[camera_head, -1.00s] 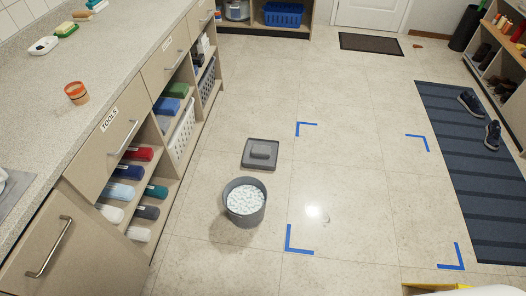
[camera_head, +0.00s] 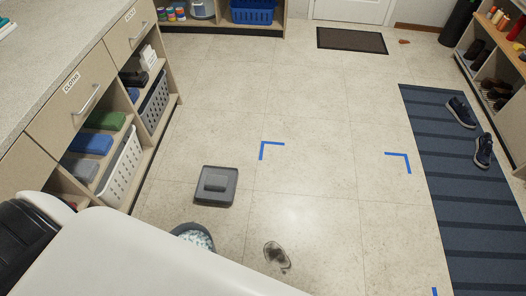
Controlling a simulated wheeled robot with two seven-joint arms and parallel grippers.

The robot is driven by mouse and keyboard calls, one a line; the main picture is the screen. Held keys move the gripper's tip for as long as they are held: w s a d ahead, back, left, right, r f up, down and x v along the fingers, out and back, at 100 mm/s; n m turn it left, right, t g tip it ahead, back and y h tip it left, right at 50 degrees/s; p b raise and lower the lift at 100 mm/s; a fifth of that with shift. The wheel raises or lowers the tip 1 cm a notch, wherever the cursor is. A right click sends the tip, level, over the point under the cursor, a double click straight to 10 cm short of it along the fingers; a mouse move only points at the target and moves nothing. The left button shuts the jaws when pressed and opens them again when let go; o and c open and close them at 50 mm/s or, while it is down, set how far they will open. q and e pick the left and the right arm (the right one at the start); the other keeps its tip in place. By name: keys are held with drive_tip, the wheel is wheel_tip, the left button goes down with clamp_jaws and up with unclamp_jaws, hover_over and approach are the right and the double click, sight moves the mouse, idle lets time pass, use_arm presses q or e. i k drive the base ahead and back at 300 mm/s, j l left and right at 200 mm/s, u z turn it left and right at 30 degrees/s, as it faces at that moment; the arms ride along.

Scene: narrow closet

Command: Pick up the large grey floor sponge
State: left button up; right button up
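A grey block that looks like the large floor sponge (camera_head: 215,184) lies on a darker grey square tray (camera_head: 211,199) on the tiled floor, left of centre. Just in front of it stands a grey bucket (camera_head: 192,225) with white, foamy-looking contents. My white arm link crosses the lower left and hides most of the bucket. Neither of my grippers shows in the picture, so I cannot see their fingers.
A striped blue mat (camera_head: 455,160) with shoes lies right. Mid-floor is open.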

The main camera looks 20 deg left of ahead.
sight(215, 182)
drive_tip(key=i+l+z, duration=0.2)
drive_tip(key=i, duration=0.8)
drive_tip(key=k+j, duration=0.05)
drive_tip(key=j, duration=0.05)
